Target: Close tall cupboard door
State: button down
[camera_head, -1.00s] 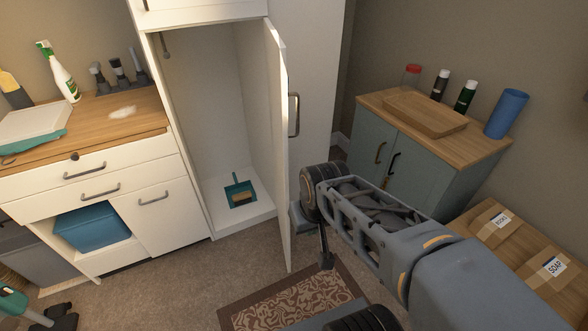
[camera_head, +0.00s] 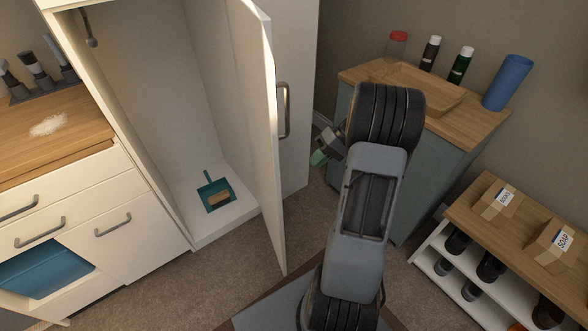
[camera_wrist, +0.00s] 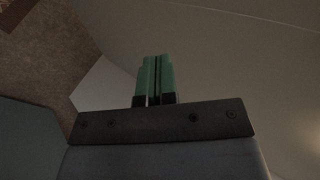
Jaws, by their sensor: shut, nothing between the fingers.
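The tall white cupboard (camera_head: 155,115) stands open at the left of centre in the head view. Its door (camera_head: 263,130) is swung wide out toward me, with a dark vertical handle (camera_head: 284,110) on the right-hand face. My gripper (camera_head: 318,158) is to the right of the door, beyond the handle side, partly hidden by my arm. It looks apart from the door. In the wrist view the green fingers (camera_wrist: 156,78) are together with nothing between them, in front of a pale surface that I cannot identify for certain.
A white counter unit (camera_head: 60,190) is at left. A grey-green cabinet (camera_head: 415,175) with bottles and a tray is at right, near my arm. A low shelf (camera_head: 468,205) holds boxes.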

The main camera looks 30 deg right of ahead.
jog(key=a+r+b+x, duration=0.1)
jog(key=a+r+x, duration=0.1)
jog(key=x, duration=1)
jog(key=shift+b, duration=0.3)
jog(key=shift+w+f, duration=0.1)
